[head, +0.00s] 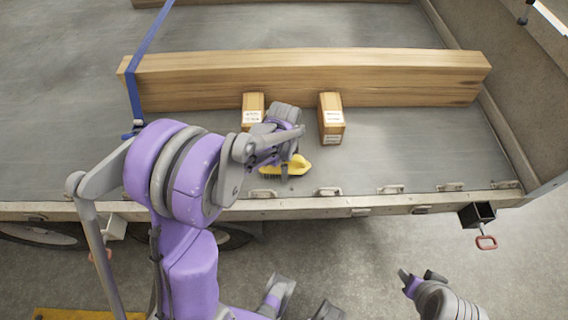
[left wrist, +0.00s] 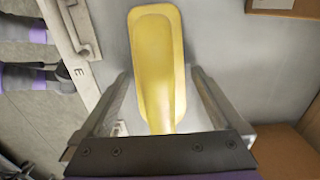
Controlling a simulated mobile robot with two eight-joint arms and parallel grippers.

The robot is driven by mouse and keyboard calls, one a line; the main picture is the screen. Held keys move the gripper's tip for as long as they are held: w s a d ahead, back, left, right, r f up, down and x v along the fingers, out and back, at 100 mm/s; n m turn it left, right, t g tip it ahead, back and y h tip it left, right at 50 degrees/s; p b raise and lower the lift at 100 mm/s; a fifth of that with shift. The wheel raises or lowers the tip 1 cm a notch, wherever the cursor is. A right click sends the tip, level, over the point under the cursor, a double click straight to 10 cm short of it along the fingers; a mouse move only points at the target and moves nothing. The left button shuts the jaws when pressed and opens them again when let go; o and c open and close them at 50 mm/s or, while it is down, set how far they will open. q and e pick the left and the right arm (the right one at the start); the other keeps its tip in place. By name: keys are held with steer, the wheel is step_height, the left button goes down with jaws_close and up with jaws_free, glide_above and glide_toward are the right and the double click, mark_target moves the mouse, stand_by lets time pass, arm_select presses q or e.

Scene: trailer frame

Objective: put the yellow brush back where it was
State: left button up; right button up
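The yellow brush (head: 297,166) lies on the grey trailer bed near its front edge, partly hidden by my left gripper in the head view. In the left wrist view the brush (left wrist: 155,60) points away from the gripper, its narrow end between the fingers. My left gripper (left wrist: 158,88) is open, with a finger on each side of the brush and visible gaps between. It also shows over the brush in the head view (head: 280,160). My right gripper (head: 422,276) appears open and empty, in front of the trailer over the floor.
A blue strap (head: 137,75) crosses the beam at left. Metal rings (head: 327,191) line the bed's edge. The bed right of the blocks is clear.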

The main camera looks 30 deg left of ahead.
arm_select(q)
steer(key=shift+r, duration=0.5)
step_height(320, 180, up, 11)
steer(key=shift+s+r+p, duration=0.1)
steer(key=shift+p, duration=0.8)
steer(key=s+d+n+t, duration=0.2)
steer(key=s+n, duration=0.3)
steer(key=s, duration=0.3)
steer(key=s+d+n+t, duration=0.3)
steer(key=s+d+n, duration=0.2)
steer(key=s, duration=0.3)
steer(key=shift+s+d+r+n, duration=0.15)
steer(key=shift+s+r+n, duration=0.1)
steer(key=shift+n, duration=0.55)
